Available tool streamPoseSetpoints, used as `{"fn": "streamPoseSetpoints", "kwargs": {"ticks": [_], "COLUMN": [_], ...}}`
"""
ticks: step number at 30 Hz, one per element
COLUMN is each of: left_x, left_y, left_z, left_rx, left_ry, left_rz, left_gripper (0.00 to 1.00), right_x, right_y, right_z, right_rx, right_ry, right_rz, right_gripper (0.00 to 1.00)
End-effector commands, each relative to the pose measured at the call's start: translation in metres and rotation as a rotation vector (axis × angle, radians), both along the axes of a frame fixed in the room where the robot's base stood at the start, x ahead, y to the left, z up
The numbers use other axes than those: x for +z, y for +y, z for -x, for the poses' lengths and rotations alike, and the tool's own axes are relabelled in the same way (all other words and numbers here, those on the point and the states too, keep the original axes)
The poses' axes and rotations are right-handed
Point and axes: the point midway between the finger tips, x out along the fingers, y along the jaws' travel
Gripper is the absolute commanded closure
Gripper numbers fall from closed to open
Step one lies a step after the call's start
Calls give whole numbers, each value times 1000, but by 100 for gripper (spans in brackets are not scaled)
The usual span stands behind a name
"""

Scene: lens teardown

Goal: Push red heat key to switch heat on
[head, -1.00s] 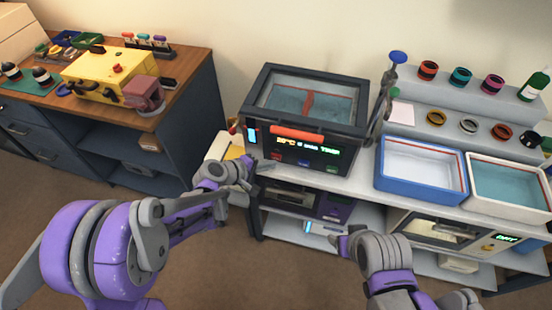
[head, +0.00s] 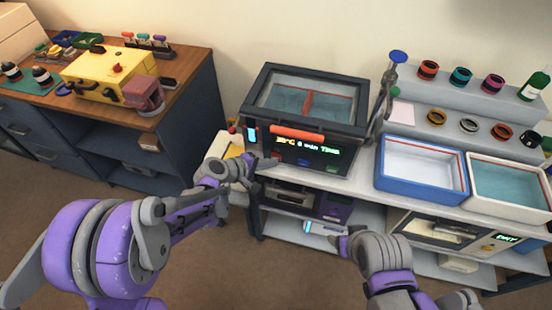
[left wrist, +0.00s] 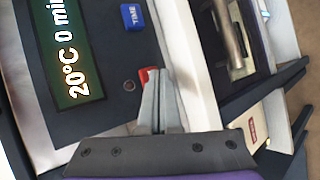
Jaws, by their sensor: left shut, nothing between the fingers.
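The heater box (head: 345,140) stands on the bench with a display (head: 308,144) on its front; in the left wrist view the display (left wrist: 72,50) reads 20°C 0 min. The red heat key (head: 276,156) is low on the panel's left side. In the left wrist view the red key (left wrist: 147,73) is partly hidden behind the fingertips. My left gripper (head: 268,163) is shut and empty, its tips right at the red key; I cannot tell whether they touch it. My right gripper (head: 343,240) is low in front of the bench shelf; its jaws are unclear.
A blue TIME key (left wrist: 132,16) sits beside the red key, and a green key (head: 332,169) is farther right. A blue-rimmed tray (head: 420,192) and a white tray (head: 510,205) stand to the right. A shelf with an appliance (head: 290,197) lies below the bench top.

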Motion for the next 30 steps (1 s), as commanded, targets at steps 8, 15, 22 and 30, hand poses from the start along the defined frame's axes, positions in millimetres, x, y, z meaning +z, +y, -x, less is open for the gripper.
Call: {"fn": "streamPoseSetpoints", "kwargs": {"ticks": [8, 15, 22, 30], "left_x": [0, 0, 0, 0], "left_y": [-1, 0, 2, 4], "left_z": [-3, 1, 6, 10], "left_rx": [0, 0, 0, 1], "left_ry": [0, 0, 0, 1], "left_rz": [0, 0, 0, 1], "left_gripper": [100, 100, 100, 100], "right_x": [-1, -2, -5, -6], "right_y": [0, 0, 0, 0], "right_z": [0, 1, 1, 2], "right_rx": [0, 0, 0, 0], "right_ry": [0, 1, 2, 3], "right_rz": [0, 0, 0, 0], "right_gripper": [36, 36, 36, 36]}}
